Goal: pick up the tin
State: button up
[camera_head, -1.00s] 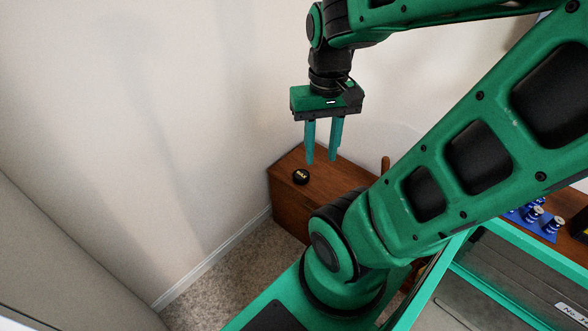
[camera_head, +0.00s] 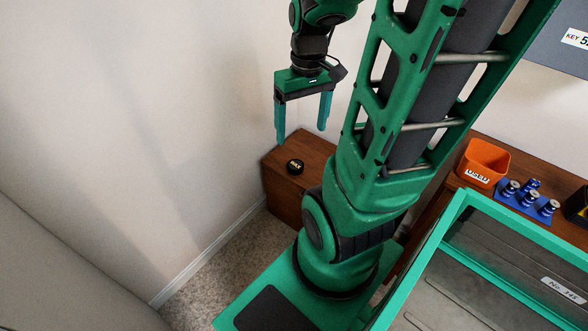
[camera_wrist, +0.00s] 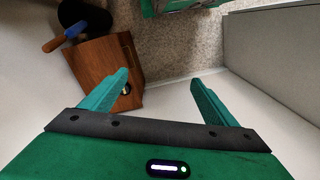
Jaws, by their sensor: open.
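The tin is a small, round, black tin (camera_head: 295,166) with yellow lettering on top. It lies on the top of a brown wooden cabinet (camera_head: 283,190) by the wall. In the wrist view, the tin (camera_wrist: 126,89) shows only in part beside the left finger, which hides some of it. My gripper (camera_head: 301,134) points down with its fingers apart and nothing between them. It hangs above the cabinet, clear of the tin. In the wrist view, the gap between my fingertips (camera_wrist: 158,78) lies to the right of the tin.
An orange bin (camera_head: 484,162) and a blue mat (camera_head: 523,196) with several small blue-and-silver cylinders stand on a wooden surface at the right. The wall rises close beside the cabinet. A wooden handle (camera_wrist: 54,44) shows near the cabinet in the wrist view.

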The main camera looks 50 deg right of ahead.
jog(key=w+d+f+n+y, duration=0.1)
jog(key=w+d+f+n, duration=0.2)
jog(key=w+d+f, duration=0.4)
jog(key=n+t, duration=0.1)
jog(key=t, duration=1.1)
send_near(296, 165)
jog(key=shift+h, duration=0.4)
jog(key=x, duration=0.8)
jog(key=shift+w+a+f, duration=0.1)
jog(key=shift+w+a, duration=0.05)
jog(key=shift+a, duration=0.15)
jog(key=c, duration=1.2)
